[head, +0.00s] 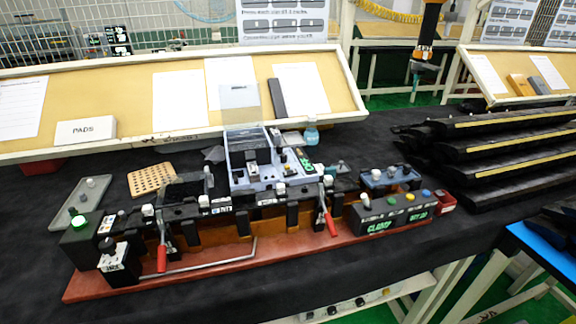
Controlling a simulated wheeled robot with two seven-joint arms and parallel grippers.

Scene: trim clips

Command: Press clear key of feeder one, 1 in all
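I cannot tell which unit is feeder one, and no key label reads as clear at this size. A pale blue-grey box (250,165) with small buttons and a green-lit part (305,160) stands behind the fixture at the centre. A dark control box (395,212) with green text, seemingly "CLAMP", and coloured buttons sits on the right end of the red-brown base (190,276). A black box with a glowing green lamp (80,222) sits at its left end. Neither of my grippers is in view.
Two red-handled toggle clamps (161,258) (330,222) rise from the fixture. Long black trim parts (500,150) are stacked at right. The front black cloth (300,280) is clear.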

